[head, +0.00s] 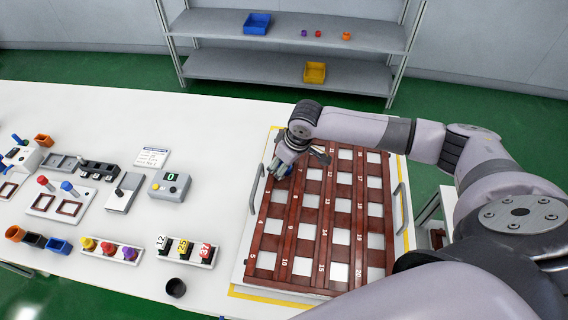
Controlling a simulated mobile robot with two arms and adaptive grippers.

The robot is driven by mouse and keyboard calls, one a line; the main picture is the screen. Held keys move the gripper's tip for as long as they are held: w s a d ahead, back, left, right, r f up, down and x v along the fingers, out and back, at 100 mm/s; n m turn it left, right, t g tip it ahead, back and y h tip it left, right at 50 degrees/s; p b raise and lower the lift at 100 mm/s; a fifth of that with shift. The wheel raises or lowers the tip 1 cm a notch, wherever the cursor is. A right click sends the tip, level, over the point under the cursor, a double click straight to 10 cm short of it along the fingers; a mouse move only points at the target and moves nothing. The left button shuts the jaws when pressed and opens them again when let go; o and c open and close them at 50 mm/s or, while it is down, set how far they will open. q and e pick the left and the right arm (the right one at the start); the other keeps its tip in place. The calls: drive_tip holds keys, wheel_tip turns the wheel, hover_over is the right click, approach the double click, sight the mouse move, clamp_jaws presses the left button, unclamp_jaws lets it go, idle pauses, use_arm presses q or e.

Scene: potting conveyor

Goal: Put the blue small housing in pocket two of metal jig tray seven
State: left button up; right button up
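My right gripper (282,168) is over the upper left part of a reddish-brown jig tray (266,262), reaching down. A small blue patch (289,171) shows at its fingertips, perhaps the blue small housing; its shape is mostly hidden. I cannot tell whether the fingers are closed on it. The tray has a grid of pockets with white numbers; 4 and 5 are readable in the left column. My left gripper is not in view.
Left of the tray are a blue open box (59,247), a dark cup (176,287), a stand with numbered tags (187,250), a grey device with a display (170,185) and several fixtures. Grey handles (254,187) flank the tray. A shelf (290,68) stands behind.

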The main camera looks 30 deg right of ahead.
drive_tip(key=shift+s+d+f, duration=0.2)
drive_tip(key=shift+s+d, duration=0.05)
drive_tip(key=shift+s, duration=0.05)
drive_tip(key=shift+r, duration=0.2)
drive_tip(key=b+v, duration=0.1)
drive_tip(key=v, duration=1.2)
drive_tip(key=shift+w+a+r, duration=0.15)
drive_tip(key=shift+w, duration=0.25)
